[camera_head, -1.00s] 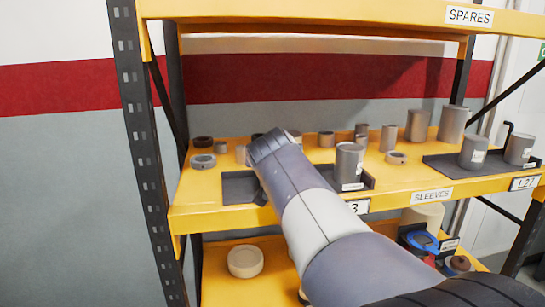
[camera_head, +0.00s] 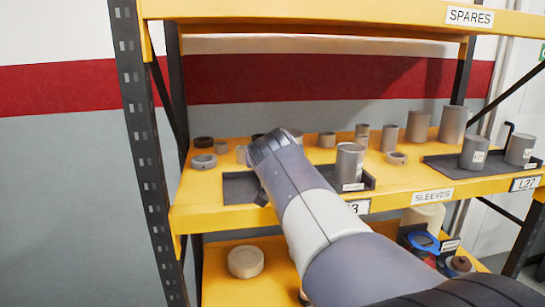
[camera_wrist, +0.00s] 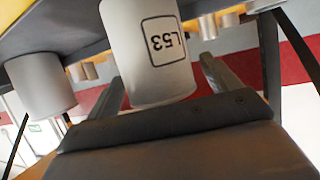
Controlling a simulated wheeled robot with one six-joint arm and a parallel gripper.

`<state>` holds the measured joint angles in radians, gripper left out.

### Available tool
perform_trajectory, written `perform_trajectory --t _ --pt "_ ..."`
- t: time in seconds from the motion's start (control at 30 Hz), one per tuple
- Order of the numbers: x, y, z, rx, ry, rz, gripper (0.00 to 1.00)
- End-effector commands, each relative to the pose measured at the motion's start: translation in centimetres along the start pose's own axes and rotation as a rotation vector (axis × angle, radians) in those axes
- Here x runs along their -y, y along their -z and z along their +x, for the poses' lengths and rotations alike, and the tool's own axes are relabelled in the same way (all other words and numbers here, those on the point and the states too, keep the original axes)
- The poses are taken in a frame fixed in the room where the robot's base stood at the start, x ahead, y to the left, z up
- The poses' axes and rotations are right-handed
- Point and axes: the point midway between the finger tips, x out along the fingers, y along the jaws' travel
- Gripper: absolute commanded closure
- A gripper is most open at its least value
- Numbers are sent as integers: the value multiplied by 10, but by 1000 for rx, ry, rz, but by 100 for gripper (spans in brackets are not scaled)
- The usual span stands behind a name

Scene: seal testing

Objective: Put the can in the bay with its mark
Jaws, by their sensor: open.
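A grey can (camera_wrist: 150,50) with a label reading L53 stands between the fingers of my open gripper (camera_wrist: 165,85) in the wrist view. The label appears upside down there. My arm hides this can in the head view. Whether its base touches the tray is unclear. A second grey can (camera_head: 349,163) stands upright on the right part of a dark tray (camera_head: 238,188) on the middle shelf. A similar can (camera_wrist: 38,82) shows beside my gripper in the wrist view. A shelf-edge mark (camera_head: 358,207) is partly covered by my arm; only a 3 shows.
At the right, another dark tray (camera_head: 437,162) holds two labelled cans (camera_head: 474,152) above an L27 mark (camera_head: 525,183). Several rings and sleeves (camera_head: 327,140) stand behind the trays. The upper shelf (camera_head: 300,12) and rack post (camera_head: 145,150) bound the space.

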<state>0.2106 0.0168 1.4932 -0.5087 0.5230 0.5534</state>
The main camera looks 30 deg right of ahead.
Motion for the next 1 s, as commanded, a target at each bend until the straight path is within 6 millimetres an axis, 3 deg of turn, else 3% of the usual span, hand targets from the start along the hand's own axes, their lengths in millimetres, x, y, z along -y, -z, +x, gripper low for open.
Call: perform_trajectory --t 0.6,1.0 --pt "1 0 -108 -3 3 0 16" --pt "0 0 -120 0 0 0 16"
